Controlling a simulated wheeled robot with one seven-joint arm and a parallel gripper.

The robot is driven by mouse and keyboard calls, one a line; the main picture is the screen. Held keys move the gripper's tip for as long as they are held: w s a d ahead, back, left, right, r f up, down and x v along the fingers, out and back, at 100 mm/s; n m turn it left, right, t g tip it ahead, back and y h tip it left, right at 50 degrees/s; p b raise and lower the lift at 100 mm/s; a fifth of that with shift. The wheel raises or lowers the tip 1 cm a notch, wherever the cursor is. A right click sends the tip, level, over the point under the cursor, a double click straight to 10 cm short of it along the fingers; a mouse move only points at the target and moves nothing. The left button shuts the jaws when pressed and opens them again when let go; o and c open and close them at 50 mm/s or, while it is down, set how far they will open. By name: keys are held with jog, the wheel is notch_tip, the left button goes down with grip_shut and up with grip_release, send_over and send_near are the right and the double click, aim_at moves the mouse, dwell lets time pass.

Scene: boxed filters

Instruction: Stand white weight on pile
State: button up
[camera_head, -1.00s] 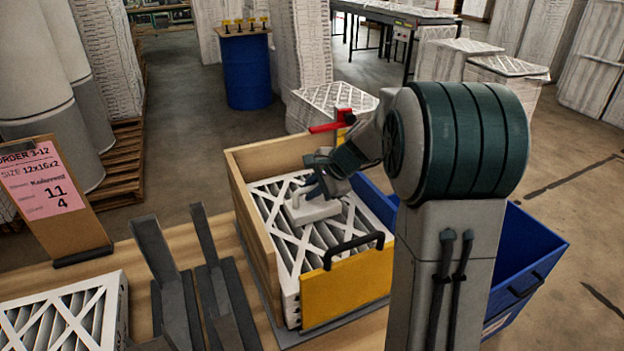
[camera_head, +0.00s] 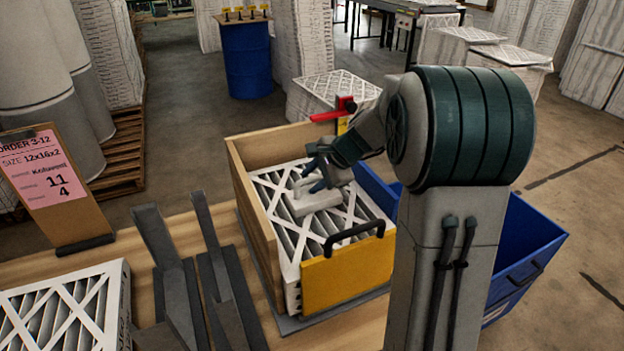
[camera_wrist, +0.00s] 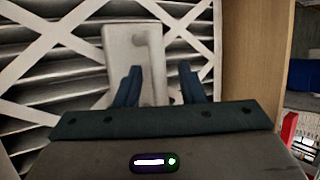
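The white weight (camera_head: 316,201), a flat block with a bar handle, sits upright on the pile of pleated filters (camera_head: 285,232) inside the wooden box. In the wrist view the weight (camera_wrist: 118,45) shows ahead of my gripper, with its handle between the fingers and left of the middle. My gripper (camera_head: 322,172) is at the weight's handle. In the wrist view my gripper (camera_wrist: 160,88) has its two dark blue fingers apart, with a visible gap between the handle and the right finger. The weight's near end is partly hidden by the left finger and gripper body.
The wooden box (camera_head: 242,185) has a yellow front panel (camera_head: 345,275) with a black handle. A red clamp-like part (camera_head: 335,113) stands at its back. A blue bin (camera_head: 525,245) is at right. Grey metal brackets (camera_head: 170,270), an order sign (camera_head: 45,185) and another filter (camera_head: 75,310) are at left.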

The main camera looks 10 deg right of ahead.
jog(key=v, duration=1.1)
